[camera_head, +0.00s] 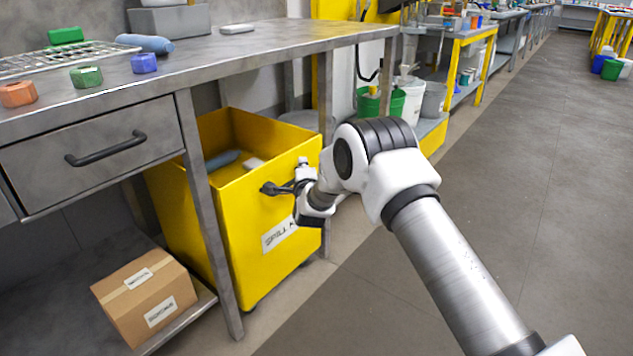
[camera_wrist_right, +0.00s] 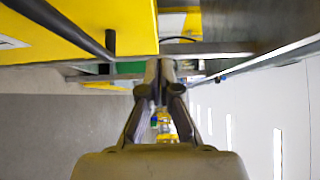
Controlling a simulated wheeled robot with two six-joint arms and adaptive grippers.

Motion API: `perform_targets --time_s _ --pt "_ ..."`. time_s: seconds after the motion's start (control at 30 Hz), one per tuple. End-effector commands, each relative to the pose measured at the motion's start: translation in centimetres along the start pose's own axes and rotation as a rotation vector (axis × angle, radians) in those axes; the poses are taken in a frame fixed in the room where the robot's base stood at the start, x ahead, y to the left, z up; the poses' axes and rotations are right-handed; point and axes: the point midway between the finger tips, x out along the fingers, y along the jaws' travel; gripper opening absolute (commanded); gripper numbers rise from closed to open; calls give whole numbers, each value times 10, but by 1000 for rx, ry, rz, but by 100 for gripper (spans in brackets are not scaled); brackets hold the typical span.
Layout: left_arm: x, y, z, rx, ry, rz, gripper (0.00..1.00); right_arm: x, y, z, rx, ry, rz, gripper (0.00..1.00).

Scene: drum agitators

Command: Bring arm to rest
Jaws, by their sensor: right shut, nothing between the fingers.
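My right arm reaches in from the lower right in the head view. Its gripper (camera_head: 268,188) points left, in front of the upper part of the yellow bin (camera_head: 232,223). I cannot tell whether the fingertips touch the bin wall. In the right wrist view the two fingers (camera_wrist_right: 166,75) meet at their tips with nothing between them. Yellow bin panels (camera_wrist_right: 100,25) fill the upper left there. My left gripper is not in view.
A metal workbench (camera_head: 215,55) with a drawer stands at the left, holding colored blocks and a rack. A cardboard box (camera_head: 143,295) sits on its lower shelf. Buckets, including a green one (camera_head: 380,103), stand behind the arm. Floor (camera_head: 535,200) at the right is clear.

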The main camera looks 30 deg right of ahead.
Motion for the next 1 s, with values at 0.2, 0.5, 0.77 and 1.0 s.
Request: perform_targets --time_s 0.2,0.5,0.77,1.0 --pt "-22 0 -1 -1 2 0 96 -53 -3 0 -2 -1 6 0" --pt "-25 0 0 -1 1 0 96 -75 2 -1 0 1 4 0" --pt "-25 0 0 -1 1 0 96 -111 84 -5 -63 -20 151 0" --pt "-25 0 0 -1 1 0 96 -263 234 -26 -441 -234 637 0"
